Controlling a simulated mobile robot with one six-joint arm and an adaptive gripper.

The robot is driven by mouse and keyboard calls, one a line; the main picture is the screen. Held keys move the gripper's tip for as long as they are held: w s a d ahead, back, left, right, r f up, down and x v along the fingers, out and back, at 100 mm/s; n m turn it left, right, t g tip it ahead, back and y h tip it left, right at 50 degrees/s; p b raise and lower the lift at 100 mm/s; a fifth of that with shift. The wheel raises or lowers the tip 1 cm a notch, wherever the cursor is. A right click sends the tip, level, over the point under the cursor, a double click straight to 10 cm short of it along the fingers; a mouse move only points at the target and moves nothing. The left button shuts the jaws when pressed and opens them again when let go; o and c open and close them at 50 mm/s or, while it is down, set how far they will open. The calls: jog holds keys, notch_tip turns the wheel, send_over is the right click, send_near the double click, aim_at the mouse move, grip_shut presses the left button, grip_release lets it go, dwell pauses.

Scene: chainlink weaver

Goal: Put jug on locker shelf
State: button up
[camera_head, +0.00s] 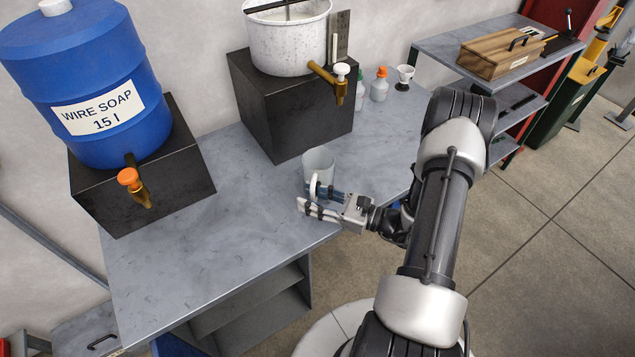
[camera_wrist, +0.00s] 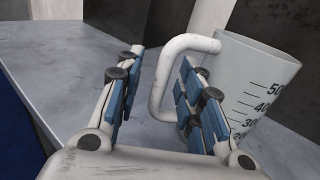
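The jug (camera_head: 318,163) is a pale measuring jug with dark volume marks, upright on the grey worktop (camera_head: 245,200) near its front edge. In the wrist view, the jug (camera_wrist: 258,85) stands at the right, with its white looped handle (camera_wrist: 160,85) toward my gripper. My gripper (camera_head: 320,199) is at the handle. In the wrist view, my gripper (camera_wrist: 160,95) is open, with the handle's upright bar between its blue-padded fingers. Gaps show beside the bar; contact is unclear. The jug's lower part is partly hidden by the right finger. I cannot tell which shelf is the locker shelf.
A blue soap drum (camera_head: 85,85) and a white pot (camera_head: 290,40) with taps stand on black blocks behind. Small bottles (camera_head: 380,84) are near the back. A shelf unit (camera_head: 440,47) bearing a wooden box (camera_head: 497,58) stands right. Open shelves (camera_head: 250,320) lie under the worktop.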

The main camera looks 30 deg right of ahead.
grip_shut()
dwell(0.4)
dwell(0.4)
